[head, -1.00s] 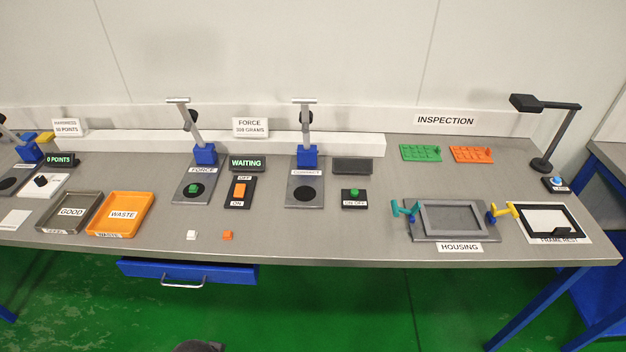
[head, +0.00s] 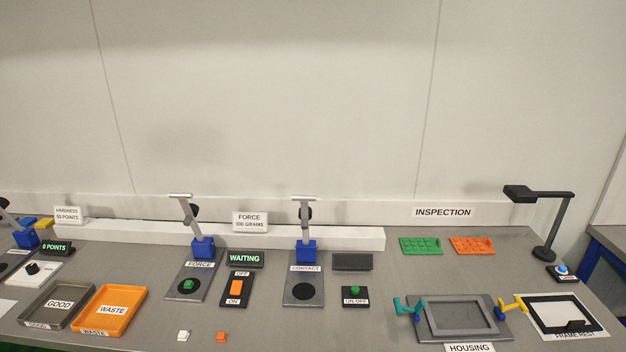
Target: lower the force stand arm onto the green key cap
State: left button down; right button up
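The force stand (head: 203,248) is a blue block with a raised grey arm (head: 187,214), at the left of the middle in the head view. Its grey base plate is labelled FORCE. The green key cap (head: 188,284) sits on the black round pad of that plate, below the raised arm and apart from it. The display (head: 245,258) beside the stand reads WAITING. A black switch box with an orange rocker (head: 236,287), marked OFF and ON, stands to the right of the plate. Neither of my grippers is in view.
A similar CONTACT stand (head: 306,251) is to the right. The GOOD tray (head: 30,314) and orange WASTE tray (head: 131,303) lie to the left. White (head: 183,336) and orange (head: 221,337) caps lie in front. A housing fixture (head: 485,334) and a lamp (head: 549,225) are at the right.

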aim_at(190, 210)
jog(key=k+j, duration=0.1)
jog(key=j, duration=1.25)
jog(key=k+j, duration=0.15)
jog(key=j, duration=0.5)
jog(key=z, duration=0.05)
